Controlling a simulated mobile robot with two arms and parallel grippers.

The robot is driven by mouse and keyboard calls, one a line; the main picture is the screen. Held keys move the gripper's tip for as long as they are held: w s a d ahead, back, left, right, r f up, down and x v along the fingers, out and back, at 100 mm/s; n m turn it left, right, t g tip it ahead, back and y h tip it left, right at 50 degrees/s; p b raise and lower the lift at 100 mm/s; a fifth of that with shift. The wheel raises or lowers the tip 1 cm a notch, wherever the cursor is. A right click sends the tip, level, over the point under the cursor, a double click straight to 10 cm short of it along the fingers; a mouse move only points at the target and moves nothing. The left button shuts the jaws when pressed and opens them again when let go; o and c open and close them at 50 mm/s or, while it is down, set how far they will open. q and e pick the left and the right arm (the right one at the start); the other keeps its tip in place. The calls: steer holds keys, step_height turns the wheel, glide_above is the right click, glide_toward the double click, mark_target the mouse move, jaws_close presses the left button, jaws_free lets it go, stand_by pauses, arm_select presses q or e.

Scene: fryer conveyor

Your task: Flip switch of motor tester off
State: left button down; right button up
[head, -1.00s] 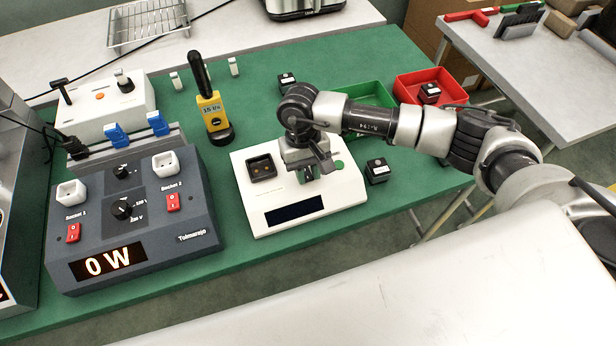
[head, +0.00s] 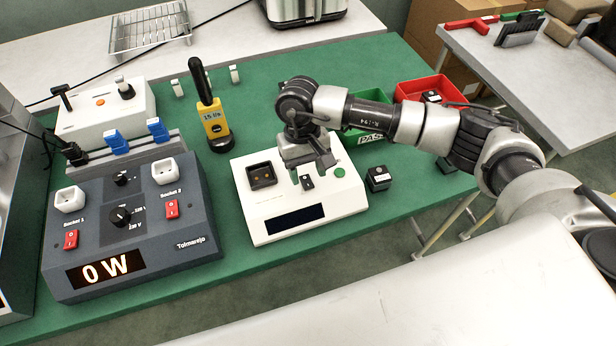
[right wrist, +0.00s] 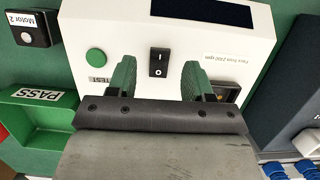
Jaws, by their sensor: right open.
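The motor tester (head: 262,198) is a white box on the green table, with a dark display, a square black socket (head: 262,175) and a green button (head: 339,171). Its black rocker switch (head: 307,182) sits between the socket and the button. The switch also shows clearly in the right wrist view (right wrist: 159,62), with I and O marks. My right gripper (head: 312,172) is over the tester, pointing down. In the right wrist view its green fingers are open, one on each side of the switch, with nothing between them. Contact with the box cannot be told. My left gripper is not in view.
The grey power meter (head: 150,247) reads 0 W at left. A yellow hand tool (head: 213,118) stands behind the tester. A black motor cube (head: 378,178) sits right of it, marked Motor 2 in the wrist view. Green PASS bin (right wrist: 40,110) and red bin (head: 440,88) stand beyond.

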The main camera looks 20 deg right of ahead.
mark_target(304, 175)
steer(key=b+v, duration=0.1)
steer(key=v, duration=0.7)
steer(key=shift+r+b, duration=0.2)
steer(key=shift+b, duration=0.15)
